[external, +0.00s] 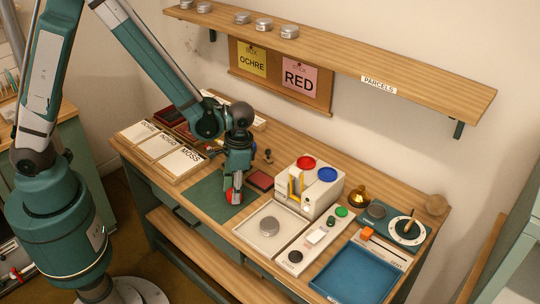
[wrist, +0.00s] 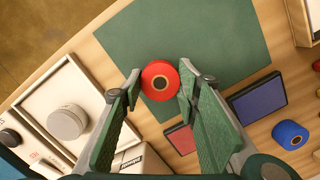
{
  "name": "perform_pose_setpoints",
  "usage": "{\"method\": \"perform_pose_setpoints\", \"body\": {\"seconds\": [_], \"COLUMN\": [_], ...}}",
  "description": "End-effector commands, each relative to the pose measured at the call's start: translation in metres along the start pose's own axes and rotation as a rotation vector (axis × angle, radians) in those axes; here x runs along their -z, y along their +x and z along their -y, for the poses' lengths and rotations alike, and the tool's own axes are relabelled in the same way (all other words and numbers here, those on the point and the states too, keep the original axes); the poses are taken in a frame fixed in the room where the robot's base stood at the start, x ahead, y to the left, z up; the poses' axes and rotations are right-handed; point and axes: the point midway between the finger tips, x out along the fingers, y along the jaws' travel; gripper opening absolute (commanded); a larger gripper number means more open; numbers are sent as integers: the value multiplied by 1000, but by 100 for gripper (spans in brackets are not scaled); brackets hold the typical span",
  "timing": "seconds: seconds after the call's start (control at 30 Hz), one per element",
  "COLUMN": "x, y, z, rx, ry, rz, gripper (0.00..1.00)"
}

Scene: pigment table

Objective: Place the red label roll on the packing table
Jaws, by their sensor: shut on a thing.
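The red label roll (wrist: 160,81) is a short red cylinder with a dark-centred pale core, seen end-on in the wrist view. My gripper (wrist: 160,84) is shut on it, one finger at each side. In the external view, my gripper (external: 233,193) points down low over the green mat (external: 204,199), and a bit of the red roll (external: 228,196) shows at the fingertips. The mat also fills the upper middle of the wrist view (wrist: 200,35). I cannot tell whether the roll touches the mat. The wooden table (external: 285,205) lies under the mat.
Right of the mat stand a tray with a grey tin (external: 268,227), a white machine with red and blue discs (external: 308,187), and a blue tray (external: 355,275). Labelled boxes (external: 165,150) lie left. A blue roll (wrist: 290,135) and ink pads (wrist: 258,98) sit nearby.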

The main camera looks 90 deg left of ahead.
Motion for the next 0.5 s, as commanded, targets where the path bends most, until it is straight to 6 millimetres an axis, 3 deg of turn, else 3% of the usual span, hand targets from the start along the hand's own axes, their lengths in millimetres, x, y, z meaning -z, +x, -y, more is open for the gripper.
{"method": "perform_pose_setpoints", "body": {"seconds": [0.37,0.4,0.5], "x": [1,1,1], "y": [6,6,5], "z": [0,0,0], "rx": [0,0,0], "ry": [0,0,0], "rz": [0,0,0], "gripper": [18,35,48]}}
